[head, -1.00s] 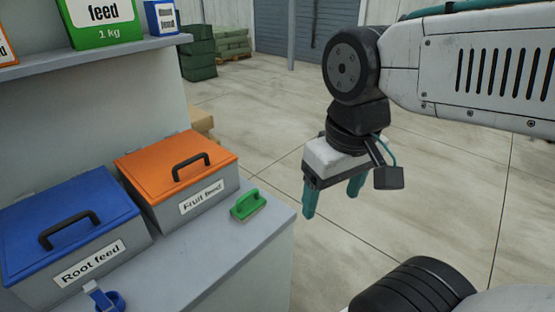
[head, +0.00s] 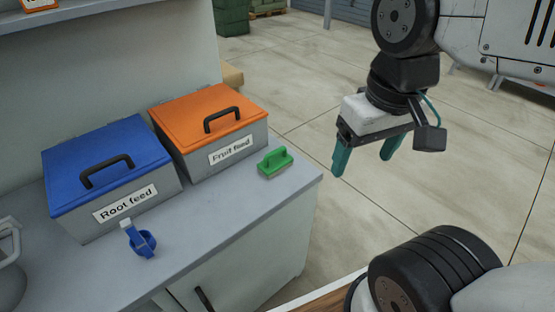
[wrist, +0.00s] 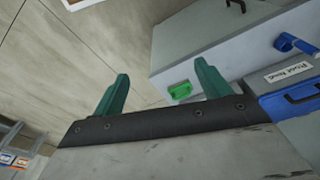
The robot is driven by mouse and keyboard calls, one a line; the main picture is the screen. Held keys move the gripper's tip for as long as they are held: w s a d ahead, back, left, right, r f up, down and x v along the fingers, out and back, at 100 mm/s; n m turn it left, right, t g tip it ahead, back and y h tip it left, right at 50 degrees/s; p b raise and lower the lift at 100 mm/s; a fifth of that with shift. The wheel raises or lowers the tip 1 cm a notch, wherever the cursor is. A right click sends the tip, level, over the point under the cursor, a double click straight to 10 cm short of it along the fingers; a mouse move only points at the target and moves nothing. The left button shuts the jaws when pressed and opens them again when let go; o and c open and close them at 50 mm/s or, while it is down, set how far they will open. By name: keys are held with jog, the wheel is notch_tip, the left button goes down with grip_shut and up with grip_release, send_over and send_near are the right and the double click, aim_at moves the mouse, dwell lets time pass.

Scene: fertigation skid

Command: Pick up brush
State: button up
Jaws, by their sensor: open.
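The green brush (head: 274,163) lies on the grey counter near its right end, beside the orange-lidded box. In the wrist view the brush (wrist: 180,91) shows small, beyond and between my two fingers. My gripper (head: 364,163) is open and empty, with teal fingers pointing down. It hangs over the floor to the right of the counter's end, apart from the brush. It also shows in the wrist view (wrist: 160,82).
The counter (head: 225,218) holds an orange-lidded Fruit feed box (head: 208,130), a blue-lidded Root feed box (head: 108,180) and a blue scoop-like item (head: 140,240). A shelf (head: 90,10) runs above. The floor right of the counter is clear.

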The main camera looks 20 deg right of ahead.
jog(key=n, duration=2)
send_near(276, 162)
jog(key=shift+s+f+y, duration=0.1)
jog(key=shift+f+y, duration=0.2)
jog(key=shift+w+d+n+t, duration=0.1)
jog(key=shift+w+n+t, duration=0.25)
jog(key=shift+n, duration=0.35)
jog(key=f, duration=0.7)
jog(key=shift+w+f, duration=0.35)
jog(key=shift+w, duration=0.05)
